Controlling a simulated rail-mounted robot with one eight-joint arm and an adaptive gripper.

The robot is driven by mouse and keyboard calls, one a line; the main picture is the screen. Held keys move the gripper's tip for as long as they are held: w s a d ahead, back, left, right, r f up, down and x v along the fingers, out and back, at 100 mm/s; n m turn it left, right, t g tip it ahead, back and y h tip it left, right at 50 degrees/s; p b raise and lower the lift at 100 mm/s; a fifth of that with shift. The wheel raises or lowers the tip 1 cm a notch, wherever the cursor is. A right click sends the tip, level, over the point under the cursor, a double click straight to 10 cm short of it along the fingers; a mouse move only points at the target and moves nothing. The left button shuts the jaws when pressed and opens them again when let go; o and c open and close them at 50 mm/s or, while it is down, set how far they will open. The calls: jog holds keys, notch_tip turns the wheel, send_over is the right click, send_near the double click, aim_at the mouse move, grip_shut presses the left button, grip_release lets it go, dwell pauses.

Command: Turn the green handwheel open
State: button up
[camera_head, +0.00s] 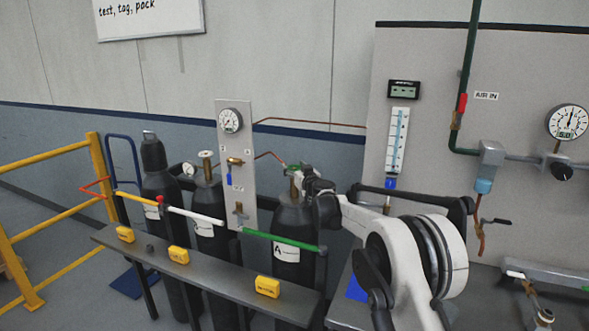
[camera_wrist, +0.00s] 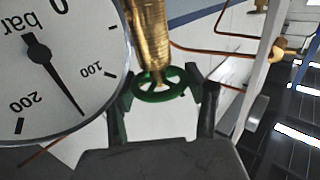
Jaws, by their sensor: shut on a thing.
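The green handwheel (camera_wrist: 160,88) sits at the end of a brass valve (camera_wrist: 149,35) in the wrist view. My gripper (camera_wrist: 162,92) has one finger on each side of the wheel and is shut on its rim. In the head view the handwheel (camera_head: 292,167) is a small green patch on top of the black cylinder labelled A (camera_head: 290,238), partly hidden by my gripper (camera_head: 300,172). A round pressure gauge (camera_wrist: 50,65) fills the left of the wrist view, its needle between 100 and 200 bar.
A grey panel (camera_head: 236,190) with a gauge (camera_head: 230,120) stands behind the cylinders. A shelf (camera_head: 210,262) with yellow tags (camera_head: 267,287) runs in front. Two more black cylinders stand to the left. A thin copper pipe (camera_head: 310,124) runs toward the right board.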

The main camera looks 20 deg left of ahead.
jog(key=shift+w+d+f+n+g+y+b, duration=0.1)
jog(key=shift+n+g+y+b, duration=0.8)
jog(key=shift+g+b, duration=0.15)
jog(key=shift+c, duration=0.3)
jog(key=shift+n+g+y+b, duration=0.6)
jog(key=shift+n+g+y, duration=0.7)
jog(key=shift+g, duration=0.75)
jog(key=o, duration=1.2)
jog(key=v, duration=1.2)
jog(key=shift+r, duration=0.25)
